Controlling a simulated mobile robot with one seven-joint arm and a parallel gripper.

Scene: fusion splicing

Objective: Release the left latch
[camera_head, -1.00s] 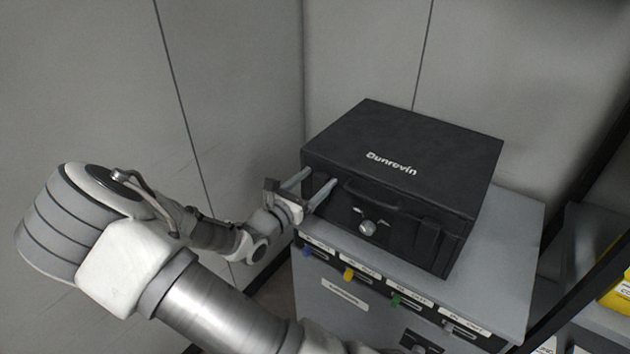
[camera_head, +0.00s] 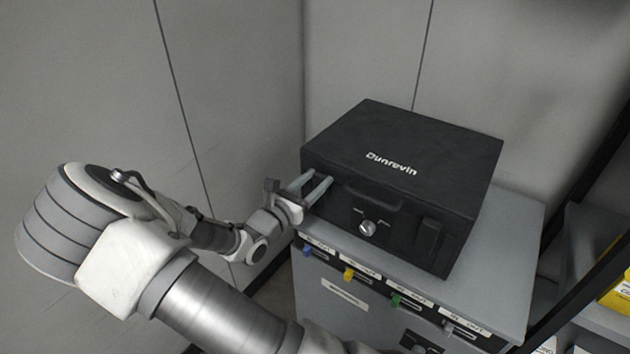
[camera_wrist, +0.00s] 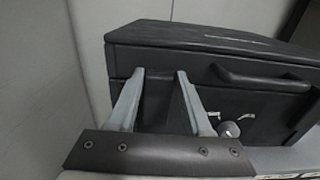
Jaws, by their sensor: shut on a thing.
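A black case (camera_head: 410,140) lettered "Dunrovin" sits on a grey cabinet and also shows in the wrist view (camera_wrist: 210,60). Its left latch (camera_wrist: 161,92) is a dark piece at the left of the front face, mostly hidden by the fingers. My gripper (camera_head: 319,178) reaches in from the left, with one finger on each side of that latch, shut on it. In the wrist view my gripper (camera_wrist: 161,72) has its fingertips near the lid seam. The right latch (camera_head: 427,238) lies flat against the front face. The lid is down.
A carry handle (camera_head: 372,196) and a round silver lock knob (camera_head: 368,228) are on the case front, right of my gripper. The grey cabinet (camera_head: 510,235) has coloured tabs and labels along its front. Walls stand close behind and left. A shelf with yellow items (camera_head: 618,280) is at right.

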